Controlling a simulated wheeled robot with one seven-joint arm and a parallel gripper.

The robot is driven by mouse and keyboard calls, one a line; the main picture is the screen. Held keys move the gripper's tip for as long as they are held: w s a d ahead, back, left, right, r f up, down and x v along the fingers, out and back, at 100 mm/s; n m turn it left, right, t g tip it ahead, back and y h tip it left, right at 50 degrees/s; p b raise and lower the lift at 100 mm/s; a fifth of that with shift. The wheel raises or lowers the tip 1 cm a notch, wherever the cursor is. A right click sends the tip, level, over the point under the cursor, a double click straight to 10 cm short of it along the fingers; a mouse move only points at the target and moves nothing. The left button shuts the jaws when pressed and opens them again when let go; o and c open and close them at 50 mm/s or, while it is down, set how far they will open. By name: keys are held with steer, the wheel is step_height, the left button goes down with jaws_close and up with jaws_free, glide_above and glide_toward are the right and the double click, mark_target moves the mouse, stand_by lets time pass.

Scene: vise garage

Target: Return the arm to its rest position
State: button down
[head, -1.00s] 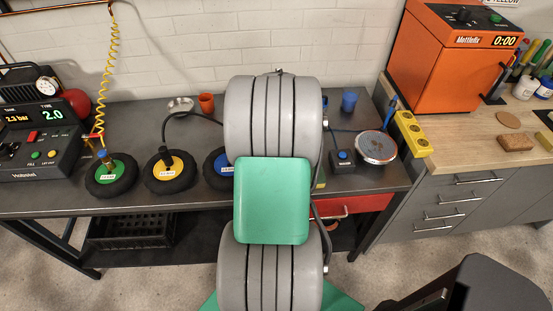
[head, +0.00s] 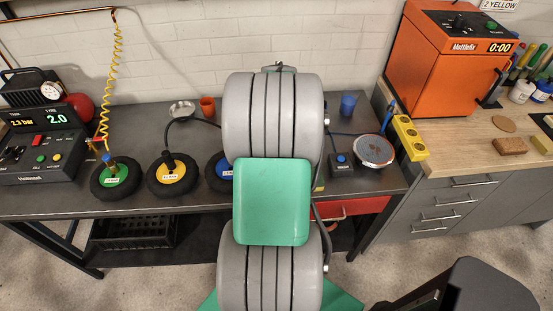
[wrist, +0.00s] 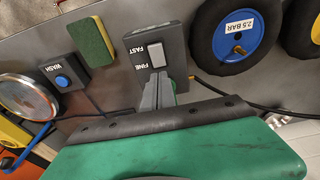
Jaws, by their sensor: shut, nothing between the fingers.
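My arm (head: 271,201), with grey ribbed joints and a green link, stands in the middle of the head view in front of the bench. It hides my gripper there. In the wrist view my gripper (wrist: 158,92) is shut, its grey fingers together and nothing held. The fingertips overlap the picture of a dark box with a grey FAST/FINE switch (wrist: 154,60). I cannot tell whether they touch it.
Wheels with green (head: 115,178), yellow (head: 172,172) and blue (wrist: 235,35) hubs lie on the dark bench. A sponge (wrist: 91,50), a WASH button box (wrist: 63,77) and a round metal-rimmed dish (head: 373,150) are near. An orange machine (head: 440,70) stands right.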

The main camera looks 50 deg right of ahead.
step_height(320, 180, up, 2)
steer(key=shift+r+p, duration=0.1)
steer(key=shift+p, duration=0.35)
steer(key=s+a+f+g+y, duration=0.2)
steer(key=s+a, duration=0.4)
steer(key=a, duration=0.4)
steer(key=w+a+r+n+t, duration=0.1)
steer(key=w+a+r+n, duration=0.2)
steer(key=a, duration=0.6)
steer(key=w+a+r+n+t, duration=0.2)
steer(key=w+a+r+n, duration=0.1)
steer(key=a+r, duration=0.4)
steer(key=w+a+r+n+t, duration=0.2)
steer(key=a+r, duration=0.3)
steer(key=a, duration=0.5)
steer(key=shift+w+a+n+h, duration=0.3)
steer(key=shift+w+n, duration=0.45)
steer(key=shift+n, duration=0.15)
